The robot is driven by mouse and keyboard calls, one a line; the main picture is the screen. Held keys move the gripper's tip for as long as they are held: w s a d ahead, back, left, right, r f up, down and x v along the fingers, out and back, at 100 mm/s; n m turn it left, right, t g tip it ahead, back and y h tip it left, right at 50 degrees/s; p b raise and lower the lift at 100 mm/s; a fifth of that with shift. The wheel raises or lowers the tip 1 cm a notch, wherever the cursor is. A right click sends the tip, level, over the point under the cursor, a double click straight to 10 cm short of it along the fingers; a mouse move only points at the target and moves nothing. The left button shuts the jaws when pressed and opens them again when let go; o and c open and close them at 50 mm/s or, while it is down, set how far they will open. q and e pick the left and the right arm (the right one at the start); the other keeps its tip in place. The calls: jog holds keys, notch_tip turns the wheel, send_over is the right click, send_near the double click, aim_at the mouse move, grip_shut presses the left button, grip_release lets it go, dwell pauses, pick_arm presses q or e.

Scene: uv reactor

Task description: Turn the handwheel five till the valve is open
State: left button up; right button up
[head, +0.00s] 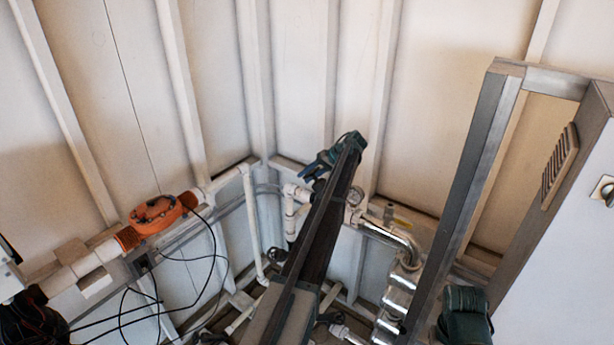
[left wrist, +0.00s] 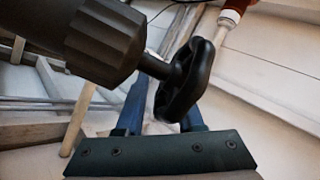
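The black handwheel (left wrist: 187,82) shows in the left wrist view, seen at a slant, joined by a short stem to a thick black ribbed body (left wrist: 100,38). No number shows on it. My left gripper (left wrist: 160,105) has its two blue fingers apart, with a pale gap between them. The wheel lies across the right finger and hides part of it; I cannot tell whether they touch. In the head view my left gripper (head: 316,168) is at the pipes in the corner, its blue fingers pointing down left. My arm hides much of the area there.
An orange flanged fitting (head: 158,212) sits on the pipe at left, with loose black cables (head: 215,270) below. A gauge (head: 355,196) and shiny wrapped pipe (head: 395,240) are right of my arm. A grey metal frame (head: 470,170) and white cabinet (head: 560,260) stand at right.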

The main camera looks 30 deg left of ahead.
pick_arm(q)
jog(key=shift+o, duration=0.6)
jog(key=shift+f, duration=0.1)
jog(key=shift+s, duration=0.15)
jog(key=shift+r, duration=0.2)
